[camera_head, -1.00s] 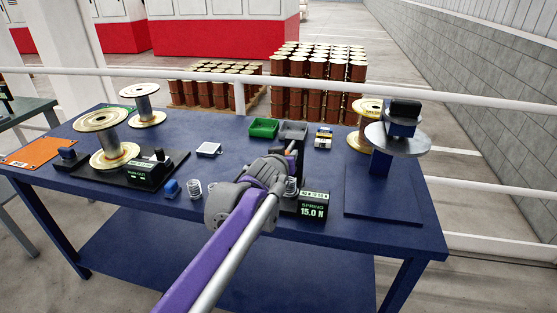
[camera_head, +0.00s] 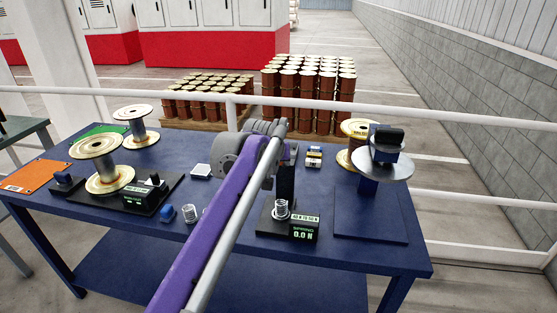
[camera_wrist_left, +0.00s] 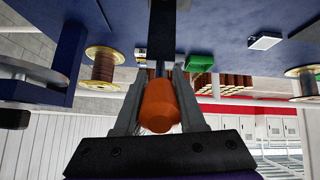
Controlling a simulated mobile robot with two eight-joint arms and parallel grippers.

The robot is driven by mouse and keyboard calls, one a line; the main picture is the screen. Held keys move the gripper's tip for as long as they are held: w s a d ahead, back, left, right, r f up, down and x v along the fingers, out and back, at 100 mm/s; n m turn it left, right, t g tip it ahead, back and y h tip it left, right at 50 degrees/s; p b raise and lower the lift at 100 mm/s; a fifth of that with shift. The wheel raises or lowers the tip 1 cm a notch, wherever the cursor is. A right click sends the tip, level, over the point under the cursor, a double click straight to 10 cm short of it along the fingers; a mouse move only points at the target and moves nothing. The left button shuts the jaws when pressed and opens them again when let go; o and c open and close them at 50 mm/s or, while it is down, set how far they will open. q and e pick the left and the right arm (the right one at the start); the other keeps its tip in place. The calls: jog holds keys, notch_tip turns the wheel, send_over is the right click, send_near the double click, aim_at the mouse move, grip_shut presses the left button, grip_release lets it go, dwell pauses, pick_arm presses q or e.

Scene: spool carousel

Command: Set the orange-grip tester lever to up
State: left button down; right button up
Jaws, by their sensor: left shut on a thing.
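The spring tester stands near the table's front edge, with a dark column (camera_head: 286,184), a coil spring (camera_head: 282,209) on its base and a display (camera_head: 304,228) reading 0.0 N. Its orange grip (camera_wrist_left: 158,105) shows in the left wrist view between the two fingers of my left gripper (camera_wrist_left: 160,88), which is shut on it. The lever's shaft runs from the grip toward the dark column. In the head view my left gripper (camera_head: 266,130) is high at the column's top, and my purple forearm hides the orange grip. My right gripper is not in view.
On the blue table (camera_head: 225,250), wire spools (camera_head: 97,170) and a second black device (camera_head: 152,195) stand at left. A loose spring (camera_head: 189,214) and blue block (camera_head: 167,213) lie near the front. A spool stand (camera_head: 370,222) is at right. A white railing (camera_head: 420,115) runs behind.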

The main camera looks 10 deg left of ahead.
pick_arm(q)
jog(key=shift+w+r, duration=0.1)
jog(key=shift+r, duration=0.1)
jog(key=c, duration=0.5)
grip_release()
jog(key=v, duration=1)
jog(key=shift+s+r, duration=0.2)
jog(key=shift+s, duration=0.15)
jog(key=shift+s+a, duration=0.1)
